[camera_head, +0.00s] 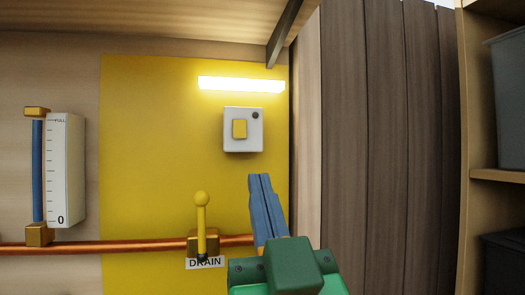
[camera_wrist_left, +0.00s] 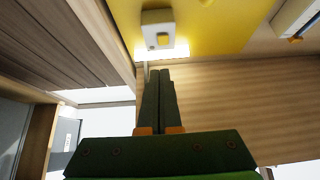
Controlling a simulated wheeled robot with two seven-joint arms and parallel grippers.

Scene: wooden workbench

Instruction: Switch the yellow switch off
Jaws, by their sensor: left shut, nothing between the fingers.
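The yellow switch (camera_head: 239,129) is a small rocker on a white box (camera_head: 257,139) with a dark round dot, mounted on the yellow wall panel (camera_head: 150,120). In the left wrist view the switch (camera_wrist_left: 163,40) shows on its box beyond my fingertips. My left gripper (camera_head: 259,176) is shut with nothing between its blue fingers. In the head view its tips appear below and slightly right of the box, apart from it in the picture. The left gripper (camera_wrist_left: 159,71) also looks shut in the left wrist view. My right gripper is out of view.
A lit lamp bar (camera_head: 241,84) is above the box. A yellow lever (camera_head: 201,220) labelled DRAIN stands on a copper pipe (camera_head: 130,246) at lower left. A white gauge (camera_head: 66,170) is farther left. Wooden boards (camera_head: 345,120) and shelves (camera_head: 497,175) are right.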

